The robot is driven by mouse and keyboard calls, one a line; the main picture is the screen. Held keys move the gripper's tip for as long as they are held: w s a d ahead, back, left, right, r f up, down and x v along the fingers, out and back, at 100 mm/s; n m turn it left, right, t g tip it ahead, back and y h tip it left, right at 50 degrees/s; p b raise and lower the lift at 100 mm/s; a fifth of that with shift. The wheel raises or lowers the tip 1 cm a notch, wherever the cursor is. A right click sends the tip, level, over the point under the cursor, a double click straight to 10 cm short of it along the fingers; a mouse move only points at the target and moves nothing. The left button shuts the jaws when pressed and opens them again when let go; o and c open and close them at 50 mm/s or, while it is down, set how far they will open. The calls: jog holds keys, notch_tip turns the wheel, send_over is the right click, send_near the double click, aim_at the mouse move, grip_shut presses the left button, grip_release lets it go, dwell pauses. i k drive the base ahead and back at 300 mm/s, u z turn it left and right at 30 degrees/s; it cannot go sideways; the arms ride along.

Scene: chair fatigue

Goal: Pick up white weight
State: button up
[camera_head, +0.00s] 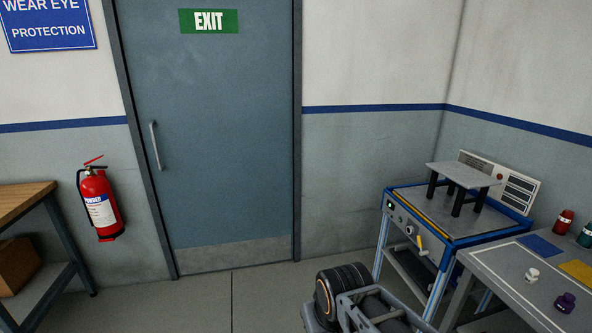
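The white weight (532,275) is small and stands on the grey worktable (497,283) at the lower right. It is to the left of a purple weight (565,302) and apart from it. Part of my arm shows at the bottom centre, well to the left of the white weight. My gripper's fingers do not show, so I cannot see whether it is open or holds anything.
A red weight (563,221) and a teal weight (586,236) stand farther back, near a blue pad (541,245) and a yellow pad (577,271). A blue-framed test bench (455,240) carries a small stool-like piece (463,175). Floor (230,297) before the door is clear.

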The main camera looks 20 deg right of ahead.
aim_at(530, 276)
jog(key=z, duration=0.45)
jog(key=i, duration=1.45)
jog(key=z, duration=1.95)
jog(key=i, duration=1.05)
jog(key=z, duration=0.95)
